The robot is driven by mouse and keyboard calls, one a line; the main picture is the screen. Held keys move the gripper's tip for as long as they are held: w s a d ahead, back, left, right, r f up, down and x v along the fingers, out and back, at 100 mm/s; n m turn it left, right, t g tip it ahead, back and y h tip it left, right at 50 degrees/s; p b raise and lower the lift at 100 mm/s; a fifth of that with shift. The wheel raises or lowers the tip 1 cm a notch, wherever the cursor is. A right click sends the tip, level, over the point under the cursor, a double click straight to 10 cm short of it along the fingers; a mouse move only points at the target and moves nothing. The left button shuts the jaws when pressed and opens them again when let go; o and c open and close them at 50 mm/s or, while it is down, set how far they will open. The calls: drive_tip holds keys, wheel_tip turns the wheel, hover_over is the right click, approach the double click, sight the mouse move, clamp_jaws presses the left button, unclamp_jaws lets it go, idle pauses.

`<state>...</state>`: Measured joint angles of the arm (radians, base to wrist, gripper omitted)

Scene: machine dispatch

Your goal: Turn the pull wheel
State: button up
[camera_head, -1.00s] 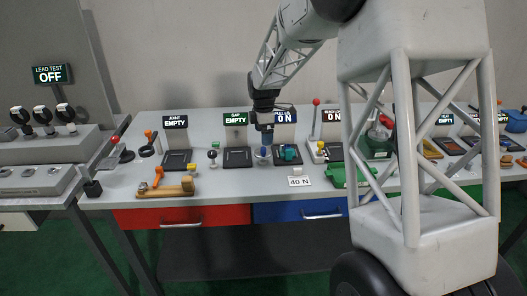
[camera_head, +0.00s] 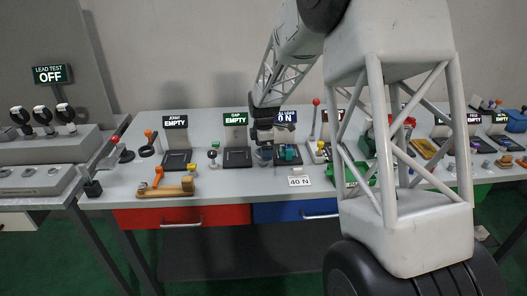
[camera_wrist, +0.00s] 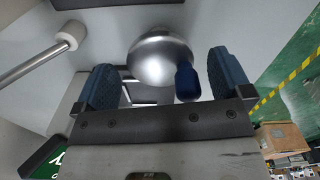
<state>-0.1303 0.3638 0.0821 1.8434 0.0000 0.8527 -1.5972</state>
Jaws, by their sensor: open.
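A shiny round metal piece with a blue knob, which looks like the pull wheel (camera_wrist: 160,57), lies between my fingers in the wrist view. The blue knob (camera_wrist: 187,82) is close to the right finger, with a gap between them. My gripper (camera_wrist: 163,80) is open, its two blue fingers on either side of the metal piece. In the head view my gripper (camera_head: 263,139) is low over the bench, just above the small round piece (camera_head: 263,156) in front of the "ON" sign. Contact is too small to tell there.
A dark pad (camera_head: 237,163) with a "GAP EMPTY" sign lies to the left, and a blue-green fixture (camera_head: 287,153) close to the right. A "40 N" card (camera_head: 299,181) lies in front. A red-topped lever (camera_head: 315,118) stands to the right. A white-tipped rod (camera_wrist: 45,55) shows in the wrist view.

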drive_tip(key=shift+f, duration=0.6)
drive_tip(key=shift+c, duration=0.2)
drive_tip(key=c, duration=0.9)
drive_tip(key=shift+o, duration=0.2)
drive_tip(key=shift+m, duration=0.4)
